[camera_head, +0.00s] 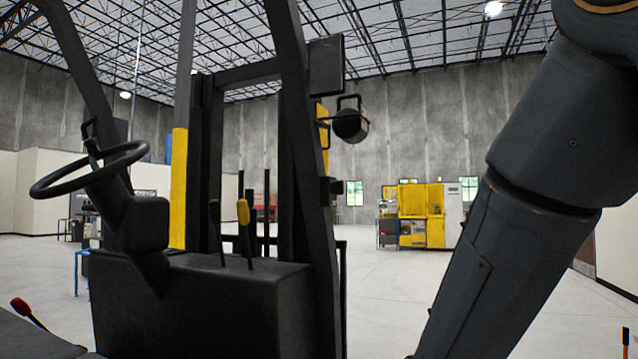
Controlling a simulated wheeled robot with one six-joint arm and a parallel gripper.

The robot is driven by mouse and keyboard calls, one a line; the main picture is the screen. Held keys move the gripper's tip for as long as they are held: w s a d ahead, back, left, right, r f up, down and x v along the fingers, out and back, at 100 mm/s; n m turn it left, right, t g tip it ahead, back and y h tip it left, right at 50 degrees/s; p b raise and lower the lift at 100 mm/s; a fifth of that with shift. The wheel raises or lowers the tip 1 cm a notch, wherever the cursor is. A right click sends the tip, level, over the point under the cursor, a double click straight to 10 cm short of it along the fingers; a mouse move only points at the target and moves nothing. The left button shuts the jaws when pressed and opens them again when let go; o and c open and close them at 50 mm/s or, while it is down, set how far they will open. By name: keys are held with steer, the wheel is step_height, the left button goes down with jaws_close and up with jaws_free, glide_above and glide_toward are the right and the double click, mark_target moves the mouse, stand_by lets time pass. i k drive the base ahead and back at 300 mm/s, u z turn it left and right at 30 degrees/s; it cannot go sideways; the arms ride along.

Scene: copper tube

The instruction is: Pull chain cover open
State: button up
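I see part of a forklift close in front of me, with a black console (205,310), a steering wheel (90,170) and a dark mast frame (300,150). I cannot pick out a chain cover for sure in this view. My arm comes down from the top right to the bottom edge, and its lower end is out of frame. My gripper is not in view, so I cannot see whether it is open or shut or where it is relative to the forklift.
A black-knobbed lever (216,230) and a yellow-knobbed lever (245,230) rise from the console. A red-knobbed lever (24,308) is at lower left. A yellow machine (420,215) stands far back. Bare floor (385,290) shows between the forklift and my arm.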

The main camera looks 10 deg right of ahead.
mark_target(325, 134)
steer(key=z, duration=0.55)
steer(key=k, duration=0.65)
steer(key=z, duration=0.95)
steer(key=i, duration=2.9)
steer(key=u, duration=0.65)
steer(key=i, duration=0.95)
steer(key=u, duration=0.9)
